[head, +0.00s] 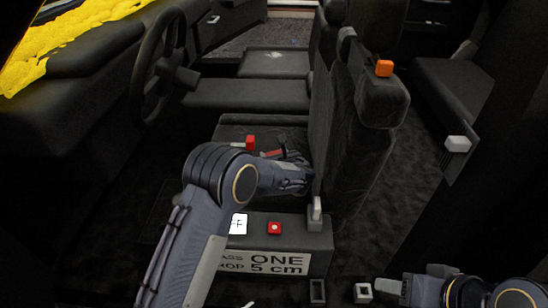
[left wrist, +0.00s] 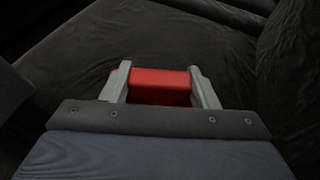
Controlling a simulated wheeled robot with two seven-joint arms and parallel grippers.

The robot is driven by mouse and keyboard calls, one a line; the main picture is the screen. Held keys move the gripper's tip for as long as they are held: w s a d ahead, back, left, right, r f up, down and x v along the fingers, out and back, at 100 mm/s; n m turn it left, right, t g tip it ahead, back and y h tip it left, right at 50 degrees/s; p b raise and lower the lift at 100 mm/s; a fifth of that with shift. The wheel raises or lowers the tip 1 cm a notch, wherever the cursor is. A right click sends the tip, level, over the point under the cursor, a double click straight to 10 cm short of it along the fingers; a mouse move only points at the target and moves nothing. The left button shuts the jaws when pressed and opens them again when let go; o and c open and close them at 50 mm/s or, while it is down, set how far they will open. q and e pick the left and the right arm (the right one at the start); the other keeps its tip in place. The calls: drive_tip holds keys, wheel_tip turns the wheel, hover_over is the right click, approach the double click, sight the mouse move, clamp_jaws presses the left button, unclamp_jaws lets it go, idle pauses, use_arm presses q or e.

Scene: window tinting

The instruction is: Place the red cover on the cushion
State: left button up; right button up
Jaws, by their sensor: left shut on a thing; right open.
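The red cover (left wrist: 160,88) sits between the two grey fingers of my left gripper (left wrist: 160,75) in the left wrist view. In the head view my left gripper (head: 281,154) is over the dark seat cushion (head: 232,130), with a bit of the red cover (head: 272,154) showing at its tip. The dark cushion (left wrist: 150,38) fills the background of the left wrist view. I cannot tell whether the cover touches the cushion. My right gripper (head: 340,292) is open and empty at the bottom of the head view.
A dark box (head: 318,240) with a printed label stands before the seat, bearing a red button-like piece (head: 275,228) and a white marked tile (head: 238,224). A small red piece (head: 250,142) is near the cushion. The seat backrest (head: 350,140) rises at its right.

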use_arm(q)
drive_tip(key=shift+f, duration=0.2)
drive_tip(key=o, duration=1)
drive_tip(key=shift+r, duration=0.1)
drive_tip(key=shift+r, duration=0.25)
drive_tip(key=p+v, duration=0.2)
drive_tip(key=v, duration=1)
drive_tip(key=shift+d+f, duration=0.1)
drive_tip(key=shift+f, duration=0.1)
drive_tip(key=shift+r, duration=0.1)
